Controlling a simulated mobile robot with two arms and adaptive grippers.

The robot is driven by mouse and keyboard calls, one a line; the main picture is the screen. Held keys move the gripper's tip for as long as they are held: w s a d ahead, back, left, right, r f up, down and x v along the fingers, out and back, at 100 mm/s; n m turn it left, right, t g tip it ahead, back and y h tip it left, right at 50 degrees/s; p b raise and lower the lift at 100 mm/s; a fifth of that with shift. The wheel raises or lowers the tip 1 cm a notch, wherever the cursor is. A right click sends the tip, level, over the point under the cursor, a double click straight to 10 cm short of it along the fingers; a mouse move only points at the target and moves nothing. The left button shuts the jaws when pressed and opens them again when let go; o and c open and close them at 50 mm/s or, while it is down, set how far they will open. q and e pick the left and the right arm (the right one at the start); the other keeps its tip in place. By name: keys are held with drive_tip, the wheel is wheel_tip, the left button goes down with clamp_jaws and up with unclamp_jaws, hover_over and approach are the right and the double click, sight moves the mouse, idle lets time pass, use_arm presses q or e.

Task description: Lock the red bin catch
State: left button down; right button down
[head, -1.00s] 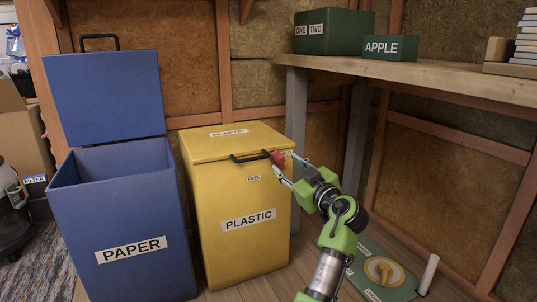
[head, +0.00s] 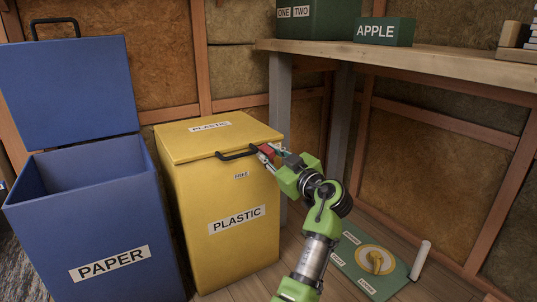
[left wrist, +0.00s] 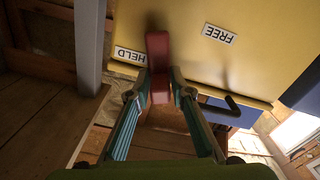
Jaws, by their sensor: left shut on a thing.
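The yellow plastic bin (head: 195,185) stands with its lid (head: 218,133) down. Its red catch (head: 267,149) is at the upper right of the front, beside the black handle (head: 238,155). My left gripper (head: 268,153) is at the catch. In the left wrist view, the fingers (left wrist: 160,84) are shut on the near end of the red catch (left wrist: 158,48). The catch lies between the HELD label (left wrist: 130,55) and the FREE label (left wrist: 219,34), much closer to HELD. The FREE label also shows in the head view (head: 241,176). My right gripper is not in view.
The open blue paper bin (head: 105,240) stands close on the left. A wooden bench (head: 420,63) with green boxes (head: 384,32) is on the right, its leg (head: 280,105) just behind the bin.

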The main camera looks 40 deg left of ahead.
use_arm(q)
drive_tip(key=shift+w+d+r+m+p, duration=0.1)
drive_tip(key=shift+w+r+m+p, duration=0.25)
drive_tip(key=shift+m+p, duration=0.6)
drive_tip(key=shift+w+d+f+m+p, duration=0.15)
drive_tip(key=shift+w+m+p, duration=0.15)
drive_tip(key=shift+m+p, duration=0.45)
drive_tip(key=c, duration=1.8)
unclamp_jaws()
drive_tip(key=shift+s+d+f, duration=0.1)
drive_tip(key=shift+d, duration=0.1)
drive_tip(key=v, duration=0.7)
